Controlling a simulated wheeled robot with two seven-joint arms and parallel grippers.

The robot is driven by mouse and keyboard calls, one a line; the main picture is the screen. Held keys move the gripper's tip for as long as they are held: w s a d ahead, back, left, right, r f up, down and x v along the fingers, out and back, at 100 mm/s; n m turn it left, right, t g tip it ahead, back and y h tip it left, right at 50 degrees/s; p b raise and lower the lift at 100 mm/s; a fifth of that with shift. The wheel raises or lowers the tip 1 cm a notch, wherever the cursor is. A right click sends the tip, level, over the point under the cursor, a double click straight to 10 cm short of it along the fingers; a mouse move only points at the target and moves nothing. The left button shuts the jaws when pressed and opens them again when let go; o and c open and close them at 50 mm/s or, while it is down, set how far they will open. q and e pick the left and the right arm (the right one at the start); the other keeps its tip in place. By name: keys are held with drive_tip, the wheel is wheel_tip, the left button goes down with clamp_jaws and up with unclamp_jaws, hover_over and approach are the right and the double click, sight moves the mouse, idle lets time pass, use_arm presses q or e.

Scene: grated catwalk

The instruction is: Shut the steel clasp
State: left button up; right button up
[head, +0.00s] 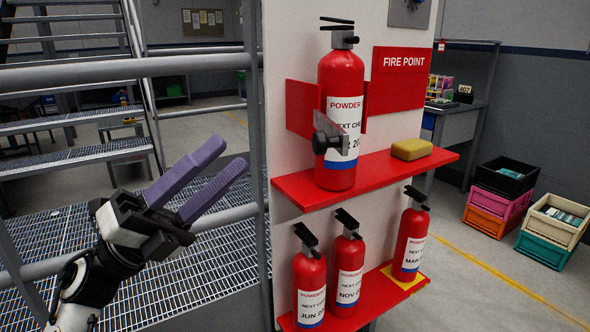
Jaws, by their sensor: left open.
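The steel clasp (340,144) is a short grey metal strap with a dark round knob at its left end. It sits in front of the label of a large red fire extinguisher (340,88), which stands upright on the upper red shelf (389,172). A red bracket (302,107) shows on both sides of the extinguisher. I cannot tell how the clasp's ends meet the bracket. My left gripper (234,155), with purple fingers, is open and empty. It is left of the clasp and apart from it, with its fingers pointing up and right. My right gripper is not in view.
A yellow sponge-like block (411,149) lies on the upper shelf. Several smaller extinguishers (348,270) stand on the lower shelf. A grey railing post (257,130) stands between my left gripper and the white panel (283,60). Crates (497,205) sit on the floor at right.

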sight(314, 141)
use_arm(q)
drive_tip(key=s+d+r+m+g+y+b, duration=0.1)
drive_tip(key=s+r+m+g+y+b, duration=0.15)
drive_tip(key=m, duration=0.55)
drive_tip(key=s+r+m+g+y+b, duration=0.1)
drive_tip(key=r+m+g+y, duration=0.1)
drive_tip(key=m+g, duration=0.35)
drive_tip(key=shift+m+t, duration=0.6)
drive_tip(key=shift+m, duration=0.15)
drive_tip(key=x, duration=0.3)
drive_tip(key=p+x, duration=0.1)
drive_tip(key=x, duration=0.6)
drive_tip(key=shift+s+d+f, duration=0.1)
drive_tip(key=shift+f, duration=0.2)
drive_tip(key=c, duration=1)
clamp_jaws()
